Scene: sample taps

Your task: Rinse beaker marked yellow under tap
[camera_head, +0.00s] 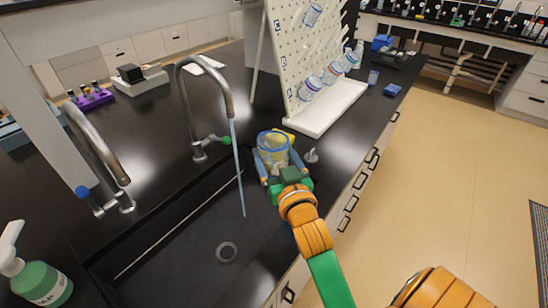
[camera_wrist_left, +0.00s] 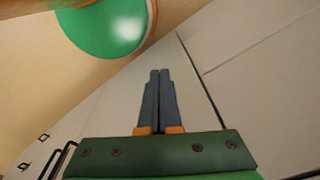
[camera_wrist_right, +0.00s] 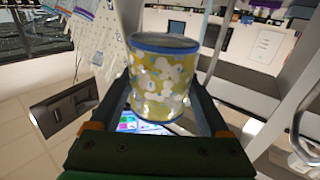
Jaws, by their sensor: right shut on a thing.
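My right gripper (camera_head: 274,166) is shut on a clear beaker (camera_head: 272,147) with yellow patches and a blue rim. In the right wrist view the beaker (camera_wrist_right: 164,82) sits between the two fingers. It looks roughly upright, above the sink's right side and apart from the water. The tap (camera_head: 202,85) with the green handle (camera_head: 226,140) is running, and a thin water stream (camera_head: 238,165) falls to the left of the beaker into the black sink (camera_head: 190,235). In the left wrist view my left gripper (camera_wrist_left: 159,75) is shut and empty, in front of pale cabinet fronts.
A second tap (camera_head: 95,145) with a blue handle stands left of the running one. A white pegboard rack (camera_head: 308,55) with several glass vessels stands behind the beaker. A green soap bottle (camera_head: 42,280) is at bottom left. A purple tube rack (camera_head: 92,98) stands at back left.

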